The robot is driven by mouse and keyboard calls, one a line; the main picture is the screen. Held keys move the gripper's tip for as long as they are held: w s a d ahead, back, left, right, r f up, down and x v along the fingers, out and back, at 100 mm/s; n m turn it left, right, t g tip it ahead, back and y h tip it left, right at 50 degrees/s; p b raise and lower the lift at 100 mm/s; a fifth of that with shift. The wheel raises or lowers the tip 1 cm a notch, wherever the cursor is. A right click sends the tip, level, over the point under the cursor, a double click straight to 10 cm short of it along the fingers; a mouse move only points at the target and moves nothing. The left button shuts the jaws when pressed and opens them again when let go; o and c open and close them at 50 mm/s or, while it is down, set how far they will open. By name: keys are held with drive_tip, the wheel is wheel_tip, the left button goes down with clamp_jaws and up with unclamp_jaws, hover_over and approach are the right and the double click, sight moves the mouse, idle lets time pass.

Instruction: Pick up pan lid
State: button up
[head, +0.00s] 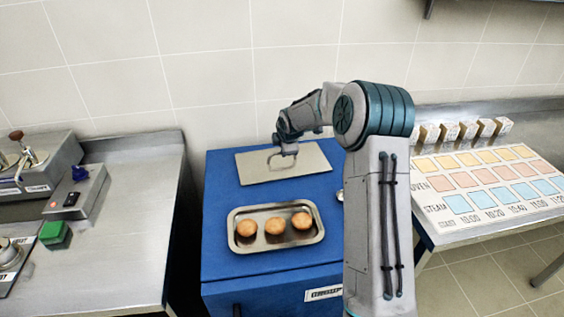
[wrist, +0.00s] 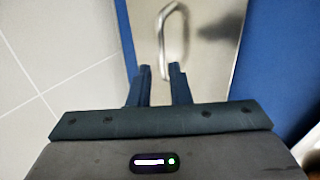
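The pan lid (head: 310,165) is a flat rectangular metal plate with a looped bar handle (head: 270,160). It lies at the back of the blue cabinet top. My gripper (head: 289,150) is over the lid, right by the handle, pointing down. In the wrist view the lid (wrist: 215,65) runs up the middle, with its handle (wrist: 163,30) just ahead of my gripper (wrist: 161,70). The two fingers are apart, and the near end of the handle shows in line with the gap between them. I cannot tell whether they touch it.
A metal tray (head: 240,243) with three round buns stands in front of the lid on the blue cabinet (head: 215,210). A steel counter (head: 135,230) with equipment is on the left. A table with a coloured time chart (head: 490,180) is on the right. The tiled wall is close behind.

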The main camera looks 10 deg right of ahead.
drive_tip(key=shift+p+x, duration=0.75)
drive_tip(key=shift+x, duration=2.65)
drive_tip(key=shift+s+d, duration=0.1)
drive_tip(key=shift+d, duration=0.1)
clamp_jaws()
